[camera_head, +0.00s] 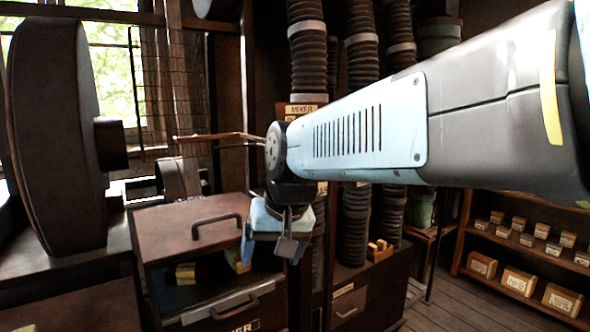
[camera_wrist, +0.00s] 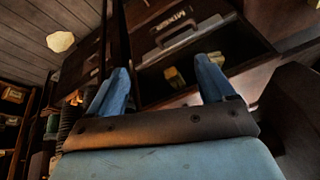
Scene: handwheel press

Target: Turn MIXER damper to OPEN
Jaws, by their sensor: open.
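A label reading MIXER (camera_head: 301,110) is at the foot of the left ribbed duct (camera_head: 308,60) in the head view. My arm covers the area below the label, and I cannot make out the damper or its setting. A thin brown bar (camera_head: 220,136) runs left from behind my arm's joint; I cannot tell what it belongs to. My gripper (camera_head: 274,256) points down in front of the cabinet. In the wrist view my gripper (camera_wrist: 165,85) has its two blue fingers wide apart with nothing between them. It is apart from the ducts.
A brown cabinet (camera_head: 180,228) with a top handle and an open compartment is left of my gripper. Its lower drawer has a partly hidden label. A large dark wheel-like body (camera_head: 55,130) stands at far left. Shelves with small boxes (camera_head: 520,282) are at right, beside open floor.

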